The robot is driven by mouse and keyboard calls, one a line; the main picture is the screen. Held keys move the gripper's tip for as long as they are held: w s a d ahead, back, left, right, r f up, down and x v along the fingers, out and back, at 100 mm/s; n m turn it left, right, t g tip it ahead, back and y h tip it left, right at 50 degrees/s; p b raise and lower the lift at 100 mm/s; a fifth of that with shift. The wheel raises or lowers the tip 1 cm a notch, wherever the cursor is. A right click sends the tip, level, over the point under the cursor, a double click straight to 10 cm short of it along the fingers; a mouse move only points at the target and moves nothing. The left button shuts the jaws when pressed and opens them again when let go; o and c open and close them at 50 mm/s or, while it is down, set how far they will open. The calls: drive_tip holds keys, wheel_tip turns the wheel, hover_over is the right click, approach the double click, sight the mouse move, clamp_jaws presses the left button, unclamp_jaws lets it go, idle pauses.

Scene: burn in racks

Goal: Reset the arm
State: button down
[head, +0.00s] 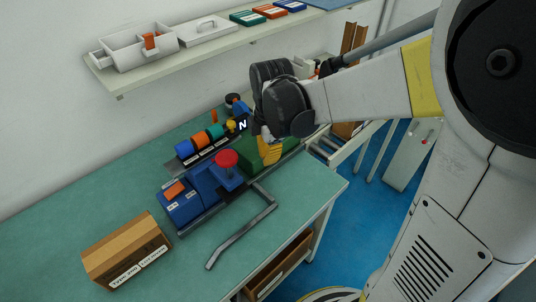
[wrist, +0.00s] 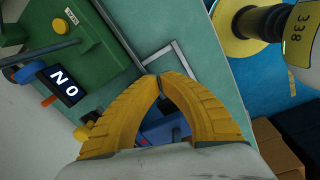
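My gripper (head: 268,152) is low over the green fixture (head: 250,160) on the bench, with my arm reaching in from the right. In the wrist view my gripper (wrist: 161,82) shows two ribbed yellow fingers curving in until their tips meet. Nothing is seen held between the tips. Part of a blue fixture (wrist: 158,132) shows behind the fingers. I cannot tell whether the fingers touch the green fixture.
A blue fixture with a red knob (head: 227,158), a metal bar (head: 240,236) and a cardboard box (head: 125,252) are on the green bench (head: 60,225). A wall shelf (head: 180,58) carries trays. A dark display (wrist: 63,84) is near my fingers.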

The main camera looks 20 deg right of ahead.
drive_tip(key=s+r+m+t, duration=0.3)
drive_tip(key=s+m, duration=0.3)
drive_tip(key=m, duration=0.3)
drive_tip(key=s+r+m+t, duration=0.2)
drive_tip(key=s+r+m, duration=0.3)
drive_tip(key=m, duration=0.4)
drive_tip(key=shift+s+r+t, duration=0.35)
drive_tip(key=shift+s+t, duration=0.05)
drive_tip(key=shift+s, duration=0.2)
drive_tip(key=shift+d, duration=0.1)
